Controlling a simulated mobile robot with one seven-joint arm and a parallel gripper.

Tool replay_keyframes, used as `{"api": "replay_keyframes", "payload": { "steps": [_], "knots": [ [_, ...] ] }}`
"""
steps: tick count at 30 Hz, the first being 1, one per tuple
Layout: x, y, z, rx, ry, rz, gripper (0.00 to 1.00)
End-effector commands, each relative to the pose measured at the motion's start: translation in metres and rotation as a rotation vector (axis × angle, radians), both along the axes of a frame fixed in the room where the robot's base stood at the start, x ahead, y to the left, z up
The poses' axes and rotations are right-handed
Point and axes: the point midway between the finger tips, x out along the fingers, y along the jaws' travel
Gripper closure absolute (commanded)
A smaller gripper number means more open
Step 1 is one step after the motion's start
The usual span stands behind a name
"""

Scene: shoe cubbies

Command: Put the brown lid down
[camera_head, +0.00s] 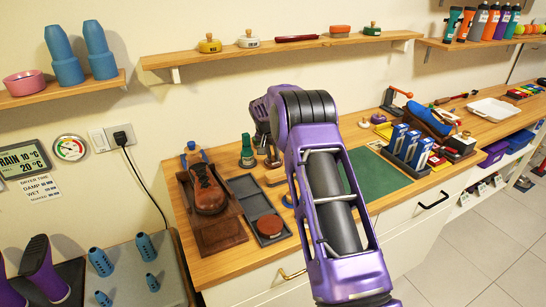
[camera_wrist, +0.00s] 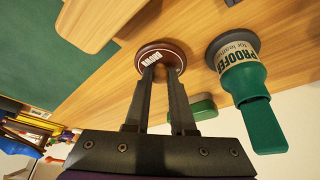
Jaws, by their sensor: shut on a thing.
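The brown lid (camera_wrist: 161,53) is a round, dark brown disc with a white label, seen in the wrist view. My gripper (camera_wrist: 160,66) is shut on it, with both fingertips at its middle. The wooden bench top lies behind the lid; I cannot tell whether the lid touches it. In the head view my arm hides most of the gripper and the lid. A round reddish-brown tin (camera_head: 270,225) sits in the dark grey tray (camera_head: 246,186) to the left of my arm.
A green proofer bottle (camera_wrist: 245,75) stands close beside the lid; it also shows in the head view (camera_head: 247,152). A green mat (camera_head: 377,174) lies right of my arm. A brown shoe (camera_head: 207,190) stands at the left, and blue boxes (camera_head: 408,145) stand at the right.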

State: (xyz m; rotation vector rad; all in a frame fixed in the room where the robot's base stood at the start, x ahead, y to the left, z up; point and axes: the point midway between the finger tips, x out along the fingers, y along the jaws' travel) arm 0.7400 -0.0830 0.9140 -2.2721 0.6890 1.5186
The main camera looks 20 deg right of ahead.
Motion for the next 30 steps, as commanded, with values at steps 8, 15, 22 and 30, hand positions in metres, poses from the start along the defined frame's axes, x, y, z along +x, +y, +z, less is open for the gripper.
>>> {"api": "replay_keyframes", "payload": {
  "steps": [8, 15, 22, 30],
  "knots": [
    [0.0001, -0.0001, -0.0092, 0.001, -0.002, -0.001, 1.00],
    [0.0000, -0.0003, -0.0125, 0.000, -0.001, -0.001, 0.69],
    [0.0000, -0.0001, -0.0124, 0.000, -0.001, -0.001, 0.47],
    [0.0001, -0.0002, -0.0063, 0.001, -0.002, -0.001, 0.47]
  ]
}}
